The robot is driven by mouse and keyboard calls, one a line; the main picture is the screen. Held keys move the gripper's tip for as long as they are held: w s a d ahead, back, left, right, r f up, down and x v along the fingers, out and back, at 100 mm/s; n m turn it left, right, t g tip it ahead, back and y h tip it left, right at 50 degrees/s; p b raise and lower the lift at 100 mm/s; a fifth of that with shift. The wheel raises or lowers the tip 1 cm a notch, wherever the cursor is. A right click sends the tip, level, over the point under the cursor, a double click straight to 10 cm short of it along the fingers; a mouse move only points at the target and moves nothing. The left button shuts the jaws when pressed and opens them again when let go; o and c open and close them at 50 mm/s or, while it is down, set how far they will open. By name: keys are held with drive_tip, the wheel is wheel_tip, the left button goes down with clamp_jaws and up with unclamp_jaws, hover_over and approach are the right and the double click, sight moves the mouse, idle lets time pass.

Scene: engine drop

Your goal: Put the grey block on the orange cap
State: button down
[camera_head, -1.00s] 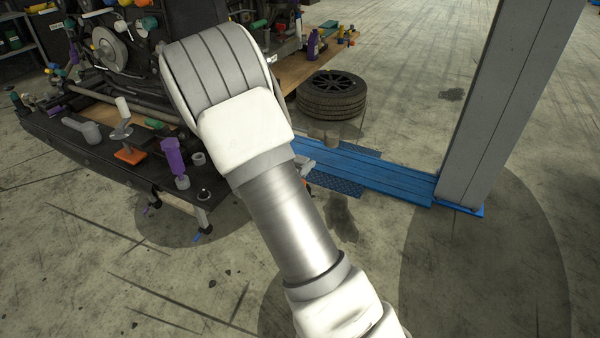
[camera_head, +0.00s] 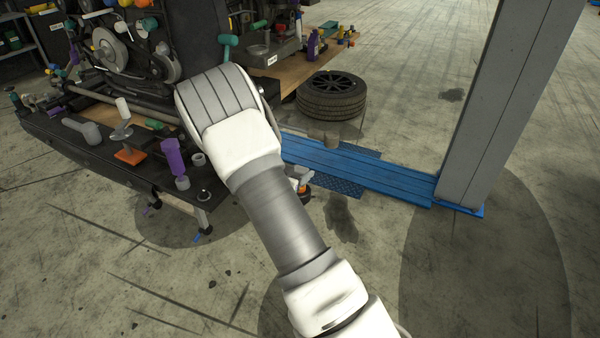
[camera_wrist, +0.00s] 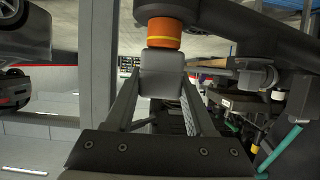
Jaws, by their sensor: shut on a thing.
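In the wrist view my gripper (camera_wrist: 163,92) is shut on the grey block (camera_wrist: 163,74), with a finger along each side. The orange cap (camera_wrist: 164,33), with a yellow band, lies straight beyond the block, against a dark round part. The block's far edge meets the cap's edge in the picture; I cannot tell whether they touch. In the head view my arm hides most of the gripper. A small orange piece (camera_head: 303,189), which looks like the cap, shows just right of my arm. The block cannot be made out there.
A dark bench (camera_head: 80,150) with tools stands at left. A blue ramp (camera_head: 370,170) runs behind my arm to a grey post (camera_head: 505,110). A tyre (camera_head: 331,95) lies on the floor behind. The floor in front right is open.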

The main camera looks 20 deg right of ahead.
drive_tip(key=shift+c, duration=1.3)
unclamp_jaws()
drive_tip(key=shift+f, duration=0.15)
